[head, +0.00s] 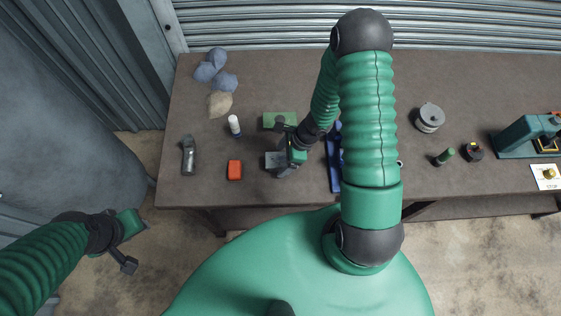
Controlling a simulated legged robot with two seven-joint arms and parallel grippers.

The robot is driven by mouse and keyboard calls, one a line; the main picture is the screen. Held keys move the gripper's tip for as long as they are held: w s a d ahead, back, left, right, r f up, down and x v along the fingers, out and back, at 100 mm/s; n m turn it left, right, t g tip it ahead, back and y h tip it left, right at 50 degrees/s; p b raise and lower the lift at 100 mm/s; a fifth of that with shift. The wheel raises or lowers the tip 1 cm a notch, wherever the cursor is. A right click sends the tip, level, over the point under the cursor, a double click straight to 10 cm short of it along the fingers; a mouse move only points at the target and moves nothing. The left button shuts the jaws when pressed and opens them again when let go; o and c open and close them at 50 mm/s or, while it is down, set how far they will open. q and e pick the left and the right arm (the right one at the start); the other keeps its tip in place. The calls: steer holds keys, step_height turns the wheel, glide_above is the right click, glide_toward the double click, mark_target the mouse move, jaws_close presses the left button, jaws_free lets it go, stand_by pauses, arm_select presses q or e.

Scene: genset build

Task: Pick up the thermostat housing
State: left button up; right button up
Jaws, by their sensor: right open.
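A small grey metal block (273,160), which looks like the thermostat housing, sits on the brown workbench (225,190) near its front edge. My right gripper (284,158) is open over the block's right side and partly hides it. I cannot tell whether its fingers touch the block. My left gripper (126,243) is off the bench at the lower left, over the floor, with its fingers apart and nothing visible between them.
A green box (279,120) lies just behind; an orange-red block (234,170) and a white-capped bottle (234,125) lie left. A blue tray (333,165) is close on the right, partly hidden by my arm. Crumpled cloths (222,80) lie at the back left.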

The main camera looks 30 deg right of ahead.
steer(key=shift+d+f, duration=0.2)
steer(key=shift+d, duration=0.2)
steer(key=shift+a, duration=0.2)
steer(key=shift+a, duration=0.1)
steer(key=shift+a+r, duration=0.1)
steer(key=shift+a, duration=0.05)
steer(key=c, duration=0.5)
steer(key=shift+d, duration=0.2)
jaws_close()
